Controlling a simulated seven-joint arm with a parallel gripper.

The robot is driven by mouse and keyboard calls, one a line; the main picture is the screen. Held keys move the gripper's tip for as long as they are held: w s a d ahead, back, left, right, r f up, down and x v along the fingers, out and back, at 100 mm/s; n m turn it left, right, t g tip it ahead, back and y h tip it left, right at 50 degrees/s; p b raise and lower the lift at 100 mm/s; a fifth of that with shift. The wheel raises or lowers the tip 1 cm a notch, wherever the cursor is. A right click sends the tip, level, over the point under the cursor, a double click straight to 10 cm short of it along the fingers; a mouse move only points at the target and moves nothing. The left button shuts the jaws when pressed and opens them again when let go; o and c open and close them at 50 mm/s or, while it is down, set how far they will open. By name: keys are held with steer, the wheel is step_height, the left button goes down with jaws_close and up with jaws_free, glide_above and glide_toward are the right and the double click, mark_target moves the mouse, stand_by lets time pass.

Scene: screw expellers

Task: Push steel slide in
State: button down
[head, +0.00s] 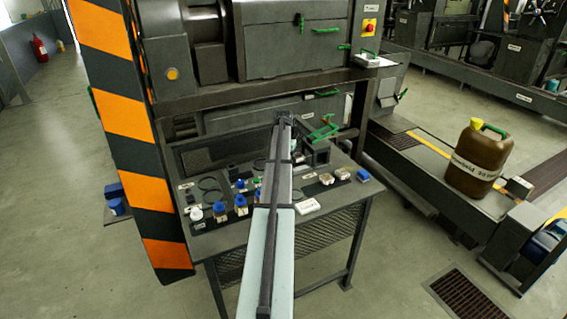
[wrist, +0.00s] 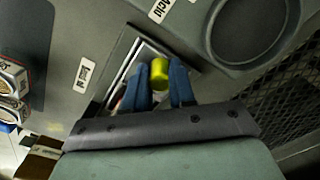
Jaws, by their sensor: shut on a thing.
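In the wrist view, a steel slide (wrist: 126,64) shows as a pale metal edge in a rectangular opening of the grey panel. A yellow-green knob (wrist: 158,70) stands at the opening. The two blue fingers of my gripper (wrist: 160,82) are on either side of this knob, shut on it. The fingers hide part of the opening, so I cannot tell how far the slide sticks out. In the head view, my arm reaches up the middle and hides the slide and the fingertips.
A grey table (head: 225,240) holds several small bottles and boxes, such as a blue-topped bottle (head: 240,204). The grey machine (head: 290,50) stands behind it. An orange-striped post (head: 112,100) is at left. A brown canister (head: 472,160) stands at right.

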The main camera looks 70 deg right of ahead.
mark_target(293, 159)
steer(key=s+d, duration=0.3)
steer(key=shift+d, duration=0.1)
stand_by(0.3)
steer(key=c, duration=0.9)
jaws_free()
steer(key=shift+c, duration=0.2)
steer(key=shift+r, duration=0.1)
step_height(293, 159, up, 14)
steer(key=shift+f, duration=0.2)
steer(key=shift+c, duration=0.3)
